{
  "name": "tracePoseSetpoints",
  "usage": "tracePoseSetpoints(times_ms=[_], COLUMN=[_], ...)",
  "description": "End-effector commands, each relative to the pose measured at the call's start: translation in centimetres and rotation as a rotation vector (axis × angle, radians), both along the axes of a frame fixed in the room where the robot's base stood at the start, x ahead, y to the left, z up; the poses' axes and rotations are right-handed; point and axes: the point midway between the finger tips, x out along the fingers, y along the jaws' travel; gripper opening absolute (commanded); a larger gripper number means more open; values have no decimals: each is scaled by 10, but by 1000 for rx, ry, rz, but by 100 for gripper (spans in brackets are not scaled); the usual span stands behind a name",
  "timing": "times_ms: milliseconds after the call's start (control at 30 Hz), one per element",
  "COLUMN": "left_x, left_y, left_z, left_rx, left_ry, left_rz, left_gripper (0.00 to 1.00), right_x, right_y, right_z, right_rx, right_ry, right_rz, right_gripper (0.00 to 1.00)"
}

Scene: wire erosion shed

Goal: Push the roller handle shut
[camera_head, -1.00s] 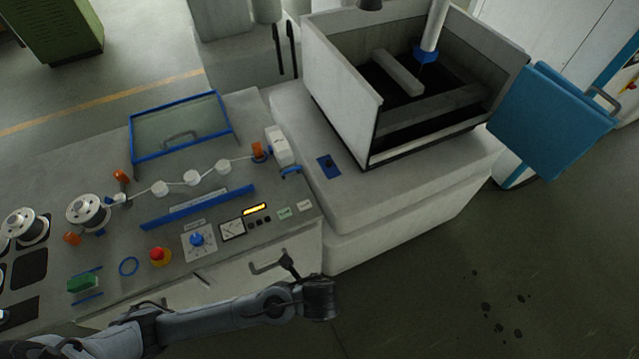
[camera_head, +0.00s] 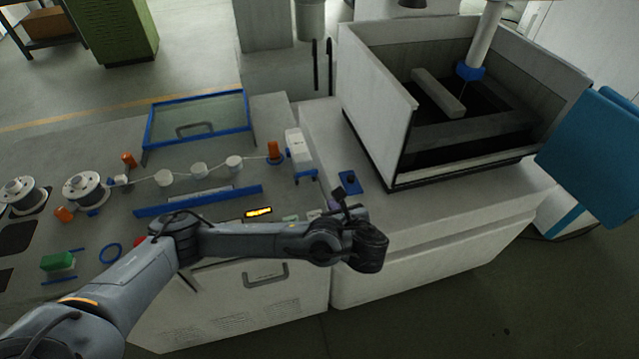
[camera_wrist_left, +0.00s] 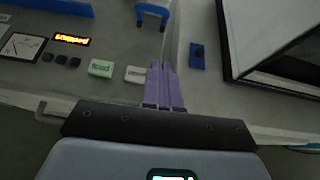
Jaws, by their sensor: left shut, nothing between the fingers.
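The roller handle (camera_head: 307,176) is a small blue U-shaped grip on the white roller block (camera_head: 300,150) at the right end of the wire panel. In the left wrist view the blue handle (camera_wrist_left: 152,14) shows at the top, beyond my fingertips. My left gripper (camera_head: 331,206) is over the front right corner of the control panel, below and right of the handle in the head view. Its purple fingers (camera_wrist_left: 162,68) are shut with nothing between them, apart from the handle. My right gripper is in neither view.
The machine tank (camera_head: 378,110) stands right of the handle, with a small blue switch plate (camera_head: 350,182) before it. A lit display (camera_head: 258,212) and buttons lie left of my fingers. A glass cover (camera_head: 198,118) is behind. A drawer handle (camera_head: 265,272) juts from the cabinet front.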

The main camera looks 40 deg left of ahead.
Motion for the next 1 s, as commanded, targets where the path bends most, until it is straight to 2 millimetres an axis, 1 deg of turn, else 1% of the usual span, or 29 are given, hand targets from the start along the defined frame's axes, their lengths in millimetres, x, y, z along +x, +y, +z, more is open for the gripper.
tracePoseSetpoints(times_ms=[333,467,567,667,1000], left_x=[0,3,8,16,47], left_y=[0,5,12,24,68], left_z=[0,-3,-8,-15,-46], left_rx=[-1,1,1,2,1], left_ry=[0,1,1,1,1], left_rz=[0,2,2,4,3], left_gripper=[0,0,0,0,0], right_x=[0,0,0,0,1], right_y=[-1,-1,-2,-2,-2], right_z=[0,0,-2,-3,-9], right_rx=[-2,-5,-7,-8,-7], right_ry=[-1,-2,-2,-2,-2], right_rz=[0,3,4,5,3], right_gripper=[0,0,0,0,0])
